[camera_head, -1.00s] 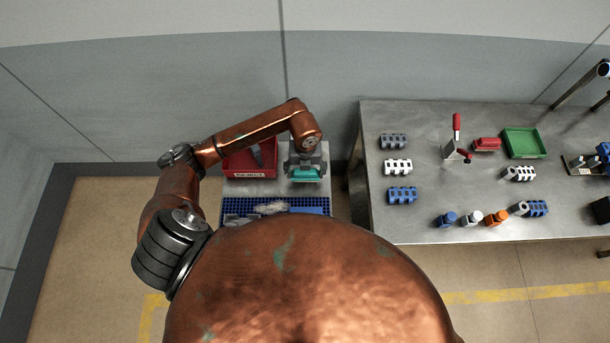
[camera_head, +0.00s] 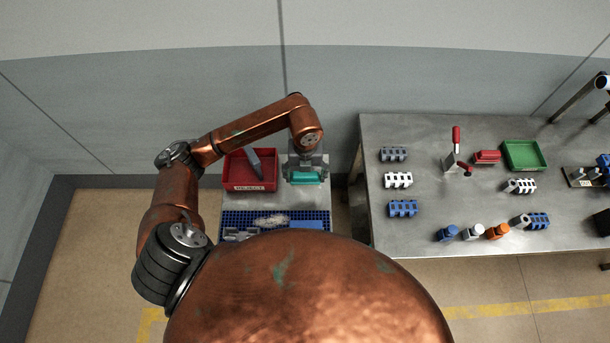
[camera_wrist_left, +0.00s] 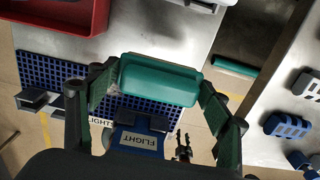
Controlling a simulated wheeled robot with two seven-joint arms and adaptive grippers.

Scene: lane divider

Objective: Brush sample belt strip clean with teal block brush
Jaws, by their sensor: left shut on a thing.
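My left gripper (camera_head: 306,176) is shut on the teal block brush (camera_head: 306,179), above the grey bench left of the big table. In the left wrist view the brush (camera_wrist_left: 160,80) sits between the two fingers of the gripper (camera_wrist_left: 160,92). The blue perforated strip (camera_head: 235,217), seemingly the sample belt strip, lies at the bench's front, partly hidden by my body; the brush is apart from it in the head view. Pale pieces (camera_head: 271,220) lie on it. The strip also shows in the left wrist view (camera_wrist_left: 50,75). My right gripper is out of view.
A red bin (camera_head: 236,170) holding a grey piece stands left of the brush. A blue part labelled FLIGHT (camera_wrist_left: 135,137) shows below the brush in the left wrist view. A metal table (camera_head: 430,225) with several blocks and a green tray (camera_head: 524,154) stands right, across a gap.

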